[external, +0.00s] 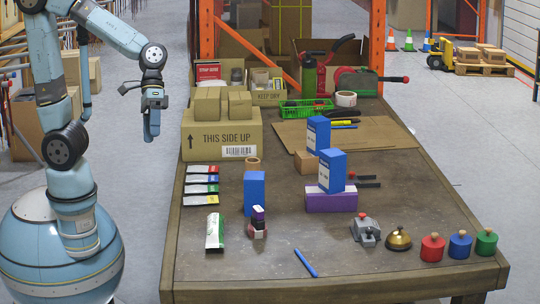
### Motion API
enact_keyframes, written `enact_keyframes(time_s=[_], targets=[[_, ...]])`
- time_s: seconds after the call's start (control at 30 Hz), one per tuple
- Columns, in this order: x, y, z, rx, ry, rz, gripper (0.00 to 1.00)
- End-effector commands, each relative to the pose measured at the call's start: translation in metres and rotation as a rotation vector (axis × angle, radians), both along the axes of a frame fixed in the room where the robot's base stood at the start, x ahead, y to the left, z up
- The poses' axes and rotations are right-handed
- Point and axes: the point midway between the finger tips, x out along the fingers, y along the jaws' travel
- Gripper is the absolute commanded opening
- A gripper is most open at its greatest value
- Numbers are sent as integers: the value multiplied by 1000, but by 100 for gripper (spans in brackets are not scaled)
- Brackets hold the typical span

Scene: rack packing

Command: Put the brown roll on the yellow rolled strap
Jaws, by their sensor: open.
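A small brown roll (253,163) sits on the table, behind the tall blue box and in front of the large cardboard box. Only its upper part shows; the blue box covers its lower part. I cannot make out a yellow rolled strap in this view. My gripper (152,136) hangs fingers down in the air at the left, off the table's left edge. It is open, holds nothing and is well apart from the brown roll.
The blue box (254,192) stands in front of the roll. A cardboard box (222,142) with smaller boxes on top stands behind it. Colored packets (202,179) lie to its left. More blue boxes (331,171) stand to the right. The front middle of the table (300,230) is mostly clear.

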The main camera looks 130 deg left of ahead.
Motion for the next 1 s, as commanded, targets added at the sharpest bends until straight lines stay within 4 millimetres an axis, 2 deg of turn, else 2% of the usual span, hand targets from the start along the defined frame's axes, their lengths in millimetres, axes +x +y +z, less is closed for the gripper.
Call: enact_keyframes(time_s=[0.03, 0.2, 0.43, 0.7, 1.0], targets=[[-6, -16, 7, 53, -13, -73, 84], [-32, -53, 25, 237, -54, -306, 84], [-70, -86, 48, 487, -142, -599, 84], [-105, -103, 69, 733, -258, -852, 84], [-115, -105, 76, 812, -299, -926, 84]])
